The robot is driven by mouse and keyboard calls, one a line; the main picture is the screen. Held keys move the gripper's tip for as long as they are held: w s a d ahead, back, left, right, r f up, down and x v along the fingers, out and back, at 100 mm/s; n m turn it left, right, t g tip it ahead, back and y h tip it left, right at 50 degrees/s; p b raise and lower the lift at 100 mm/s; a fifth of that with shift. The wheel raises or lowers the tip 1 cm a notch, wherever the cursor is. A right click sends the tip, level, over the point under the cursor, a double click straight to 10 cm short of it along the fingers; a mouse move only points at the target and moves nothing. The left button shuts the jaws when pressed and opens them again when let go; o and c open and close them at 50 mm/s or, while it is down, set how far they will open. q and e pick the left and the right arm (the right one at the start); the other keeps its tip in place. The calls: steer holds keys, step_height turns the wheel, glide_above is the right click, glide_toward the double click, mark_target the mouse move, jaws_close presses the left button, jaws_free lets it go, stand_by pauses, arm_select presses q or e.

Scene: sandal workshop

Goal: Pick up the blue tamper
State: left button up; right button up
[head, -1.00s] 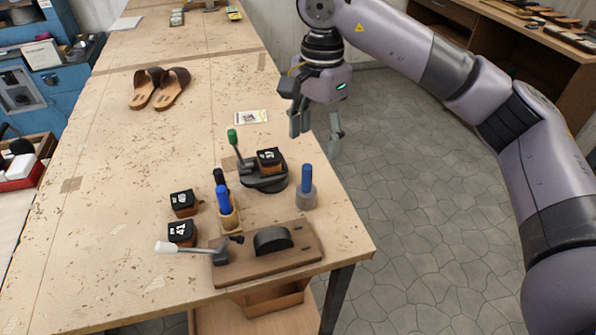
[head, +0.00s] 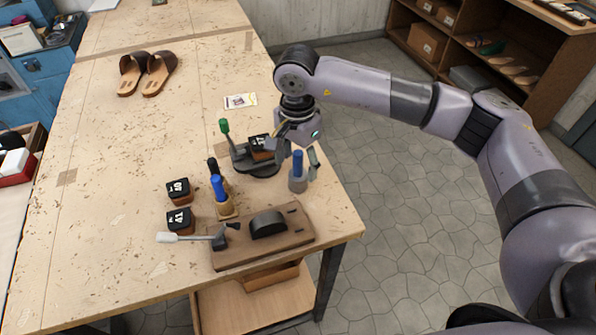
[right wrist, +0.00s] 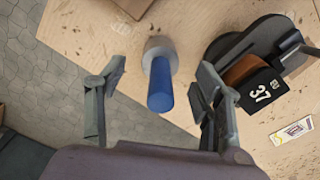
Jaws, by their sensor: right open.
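The blue tamper (head: 297,170), a blue upright handle on a round grey base, stands near the right edge of the workbench. In the right wrist view its blue handle (right wrist: 160,88) points towards the camera, with the grey base behind it. My right gripper (head: 297,157) is above it, pointing down, fingers apart on either side of the handle. In the right wrist view the open right gripper (right wrist: 160,72) has nothing held, and gaps show between the handle and both fingers. My left gripper is not in view.
A round dark fixture (head: 257,168) with a green-knobbed lever stands close left of the tamper, bearing a block marked 37 (right wrist: 262,90). Another blue-handled tool (head: 218,188) stands further left. A wooden clamp board (head: 290,237) lies in front. Sandals (head: 146,73) lie far back.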

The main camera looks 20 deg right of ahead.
mark_target(298, 174)
steer(key=f+p, duration=0.1)
steer(key=f, duration=0.1)
steer(key=f+p, duration=0.1)
steer(key=f, duration=0.1)
steer(key=shift+w+d+f, duration=0.15)
steer(key=shift+d+f, duration=0.05)
steer(key=shift+f, duration=0.25)
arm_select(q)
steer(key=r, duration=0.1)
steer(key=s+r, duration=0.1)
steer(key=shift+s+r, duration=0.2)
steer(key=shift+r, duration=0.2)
arm_select(e)
steer(key=shift+c, duration=0.3)
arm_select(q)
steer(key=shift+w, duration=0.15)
arm_select(e)
steer(key=c, duration=1.3)
